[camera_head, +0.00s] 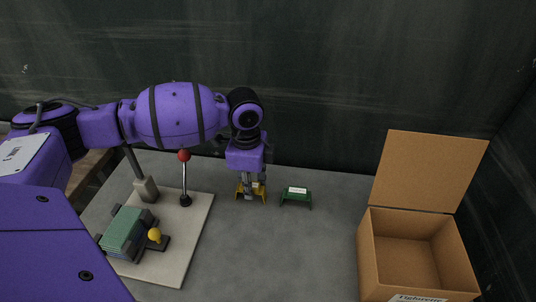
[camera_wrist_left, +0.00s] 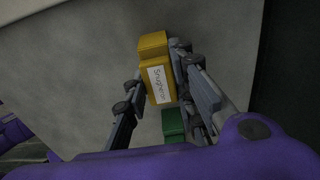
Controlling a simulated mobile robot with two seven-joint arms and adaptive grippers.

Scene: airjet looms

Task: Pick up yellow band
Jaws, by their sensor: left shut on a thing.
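The yellow band (camera_head: 258,198) is a small bridge-shaped piece on the grey table in the head view. In the left wrist view the yellow band (camera_wrist_left: 154,48) carries a white label that seems to read "Snugness". My left gripper (camera_head: 249,195) points down at it, with the fingers on either side. In the left wrist view my left gripper (camera_wrist_left: 158,90) is shut on the band, which sits between the fingers. Whether the band touches the table is hard to tell. My right gripper is not in view.
A green band (camera_head: 296,196) stands just right of the yellow one. An open cardboard box (camera_head: 372,262) is at the right. A pale board (camera_head: 190,240) at the left bears a red-knobbed lever (camera_head: 184,170) and a green block (camera_head: 124,232). A dark wall (camera_head: 330,80) closes the back.

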